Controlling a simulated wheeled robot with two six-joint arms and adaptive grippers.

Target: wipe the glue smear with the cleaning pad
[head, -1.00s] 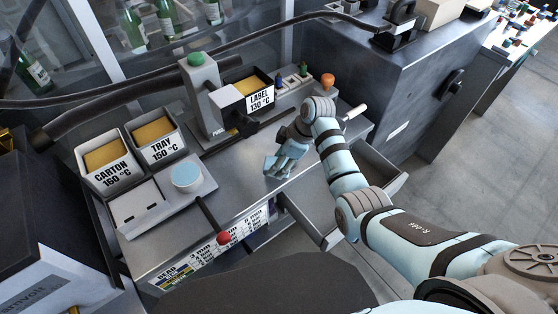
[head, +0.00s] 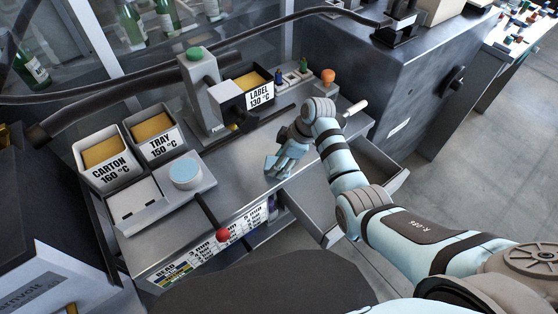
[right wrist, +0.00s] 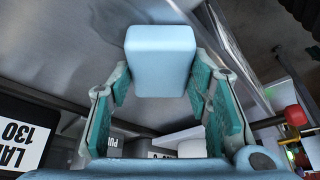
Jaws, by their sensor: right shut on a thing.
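My right gripper (head: 281,163) is low over the front part of the grey bench top (head: 240,170), right of the middle. In the right wrist view its teal-lined fingers (right wrist: 160,82) are shut on a light-blue block, which looks like the cleaning pad (right wrist: 160,60). The pad sticks out past the fingertips. I cannot tell whether it touches the bench. My left gripper is not in view.
CARTON (head: 104,152), TRAY (head: 155,137) and LABEL (head: 254,87) bins stand along the back. A press with a green button (head: 194,54) stands between TRAY and LABEL. A red-knobbed lever (head: 223,235) juts over the front edge. An open drawer (head: 312,212) lies below my right arm.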

